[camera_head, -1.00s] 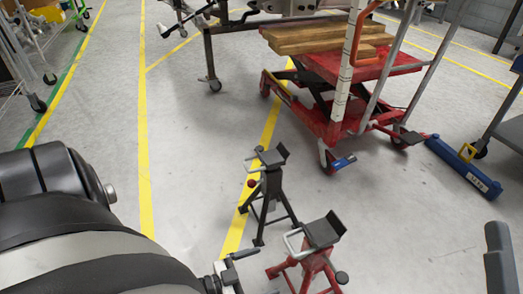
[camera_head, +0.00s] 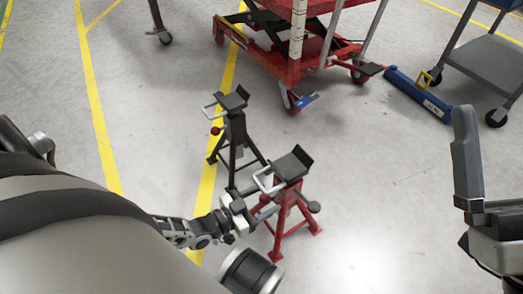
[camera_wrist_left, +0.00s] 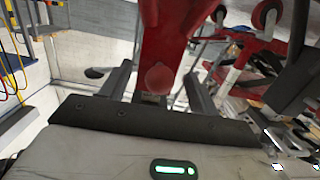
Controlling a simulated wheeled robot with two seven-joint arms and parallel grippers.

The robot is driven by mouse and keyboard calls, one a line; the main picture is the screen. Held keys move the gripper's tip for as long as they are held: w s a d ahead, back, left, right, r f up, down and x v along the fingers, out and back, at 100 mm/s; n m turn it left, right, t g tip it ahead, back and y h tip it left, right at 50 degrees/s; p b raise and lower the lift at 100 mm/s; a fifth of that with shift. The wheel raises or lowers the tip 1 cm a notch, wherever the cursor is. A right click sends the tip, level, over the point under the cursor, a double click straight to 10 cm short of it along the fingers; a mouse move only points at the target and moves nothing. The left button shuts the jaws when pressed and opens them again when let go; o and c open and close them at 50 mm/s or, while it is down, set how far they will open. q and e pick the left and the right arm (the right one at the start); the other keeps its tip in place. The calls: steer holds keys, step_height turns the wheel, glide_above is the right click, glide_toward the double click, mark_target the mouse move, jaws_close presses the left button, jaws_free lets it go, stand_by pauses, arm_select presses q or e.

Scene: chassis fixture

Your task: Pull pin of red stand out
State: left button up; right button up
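The red stand (camera_head: 283,222) stands upright on the floor, with a dark saddle on top and a pale bent handle at its left. In the left wrist view the red column fills the top middle, and a round reddish knob (camera_wrist_left: 160,77), perhaps the pin's end, lies between the spread fingers (camera_wrist_left: 158,88). I see no contact. My right gripper (camera_head: 466,160) shows only partly at the right edge.
A black stand (camera_head: 235,135) with a red knob stands just behind the red stand. A red lift table (camera_head: 290,65), a blue bar (camera_head: 418,95) and a grey cart (camera_head: 485,75) are farther back.

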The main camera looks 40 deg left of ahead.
arm_select(q)
steer(key=c, duration=1)
steer(key=shift+f+p+v, duration=0.1)
steer(key=shift+p+v, duration=0.15)
steer(key=shift+v, duration=0.8)
steer(key=shift+f+p+v, duration=0.15)
steer(key=shift+p+v, duration=0.05)
steer(key=shift+v, duration=0.85)
steer(key=shift+c, duration=0.2)
steer(key=o, duration=2)
steer(key=shift+s, duration=0.1)
steer(key=shift+o, duration=0.2)
steer(key=shift+s, duration=0.1)
steer(key=v, duration=0.7)
steer(key=shift+s+a+f+p, duration=0.15)
steer(key=shift+s+f+p, duration=0.2)
steer(key=shift+s, duration=0.05)
